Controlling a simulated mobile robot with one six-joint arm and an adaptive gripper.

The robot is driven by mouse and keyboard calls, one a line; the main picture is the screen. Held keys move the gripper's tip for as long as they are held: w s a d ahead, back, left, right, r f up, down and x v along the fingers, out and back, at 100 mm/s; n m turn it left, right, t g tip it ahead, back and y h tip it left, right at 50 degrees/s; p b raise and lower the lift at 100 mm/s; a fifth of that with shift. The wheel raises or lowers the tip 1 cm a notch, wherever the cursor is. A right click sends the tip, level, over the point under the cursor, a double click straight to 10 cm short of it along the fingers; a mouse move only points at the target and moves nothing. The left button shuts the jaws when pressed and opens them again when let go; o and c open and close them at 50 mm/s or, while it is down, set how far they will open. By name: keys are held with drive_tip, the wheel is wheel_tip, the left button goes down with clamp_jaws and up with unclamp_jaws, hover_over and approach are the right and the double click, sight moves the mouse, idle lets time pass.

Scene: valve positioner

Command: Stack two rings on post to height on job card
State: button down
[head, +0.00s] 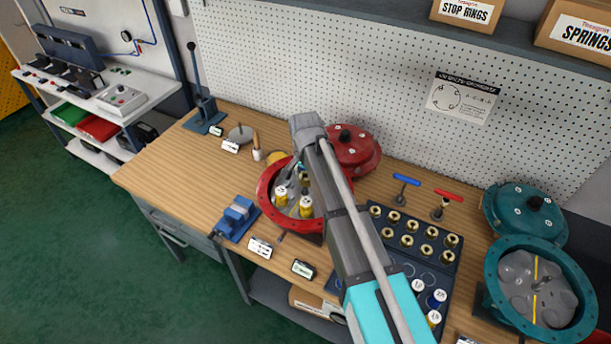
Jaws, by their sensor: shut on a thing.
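My gripper (291,178) is over the open red round housing (266,193). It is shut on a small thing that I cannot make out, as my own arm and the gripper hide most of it. Brass rings (407,240) sit in rows in the dark tray (388,265) to the right. I cannot make out the post for certain. Small white cards (260,247) lie along the bench front, their text too small to read.
A red lid (353,148) lies behind the housing. A teal housing (492,300) and teal lid (525,213) are at the right. A blue vise (237,218) and a lever press (203,115) stand to the left. The wooden bench (175,170) is clear at far left.

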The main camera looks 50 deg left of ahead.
drive_tip(key=shift+f+b, duration=0.85)
drive_tip(key=shift+f, duration=0.15)
drive_tip(key=shift+c, duration=0.5)
unclamp_jaws()
drive_tip(key=shift+r, duration=0.15)
wheel_tip(320, 180, up, 10)
drive_tip(key=p, duration=0.9)
drive_tip(key=shift+f+p, duration=0.25)
drive_tip(key=shift+p, duration=0.1)
drive_tip(key=w+d+f+b, duration=0.5)
drive_tip(key=w+d, duration=0.6)
drive_tip(key=d, duration=0.1)
drive_tip(key=w+d+f+b, duration=0.1)
drive_tip(key=d+f+b, duration=0.1)
drive_tip(key=f+b, duration=0.5)
drive_tip(key=w+d+f+b, duration=0.2)
drive_tip(key=d+f+b, duration=0.1)
drive_tip(key=f+b, duration=0.5)
